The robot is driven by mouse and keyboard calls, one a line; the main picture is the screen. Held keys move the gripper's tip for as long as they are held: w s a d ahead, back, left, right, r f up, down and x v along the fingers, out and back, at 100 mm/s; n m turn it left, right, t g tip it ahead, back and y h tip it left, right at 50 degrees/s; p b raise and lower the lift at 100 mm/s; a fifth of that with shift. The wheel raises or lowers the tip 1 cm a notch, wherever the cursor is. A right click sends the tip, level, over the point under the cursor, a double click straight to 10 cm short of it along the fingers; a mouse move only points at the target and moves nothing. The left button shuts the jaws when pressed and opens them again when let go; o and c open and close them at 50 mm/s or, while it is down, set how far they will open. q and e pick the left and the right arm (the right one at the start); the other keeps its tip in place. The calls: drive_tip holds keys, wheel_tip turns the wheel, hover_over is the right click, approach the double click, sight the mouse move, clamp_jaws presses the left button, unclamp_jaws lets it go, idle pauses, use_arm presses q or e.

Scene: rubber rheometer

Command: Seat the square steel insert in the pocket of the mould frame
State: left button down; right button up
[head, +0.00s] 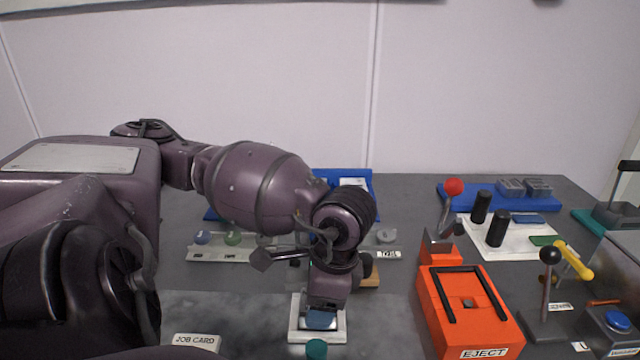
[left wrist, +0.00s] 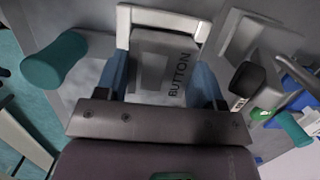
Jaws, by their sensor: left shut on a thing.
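My left gripper (head: 321,318) points down over the pale mould frame (head: 341,334) on the near part of the bench. In the left wrist view its two blue fingers (left wrist: 160,82) are shut on the grey square steel insert (left wrist: 152,60), which bears the word BUTTON. The frame's white rim (left wrist: 165,15) shows around the far side of the insert. I cannot tell whether the insert is level in the pocket or still above it. In the head view the gripper hides the insert. My right gripper is out of view.
A teal knob (head: 316,350) stands just in front of the frame. A job card (head: 195,342) lies to the left. An orange EJECT fixture (head: 468,318) stands to the right, with a black-knobbed lever (head: 549,257) beyond it. A pale rack (head: 225,254) is behind.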

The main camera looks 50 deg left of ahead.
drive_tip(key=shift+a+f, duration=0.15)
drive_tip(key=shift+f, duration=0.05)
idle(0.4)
use_arm(q)
drive_tip(key=shift+s+f+b, duration=0.1)
drive_tip(key=shift+f+b, duration=0.15)
drive_tip(key=shift+b, duration=0.1)
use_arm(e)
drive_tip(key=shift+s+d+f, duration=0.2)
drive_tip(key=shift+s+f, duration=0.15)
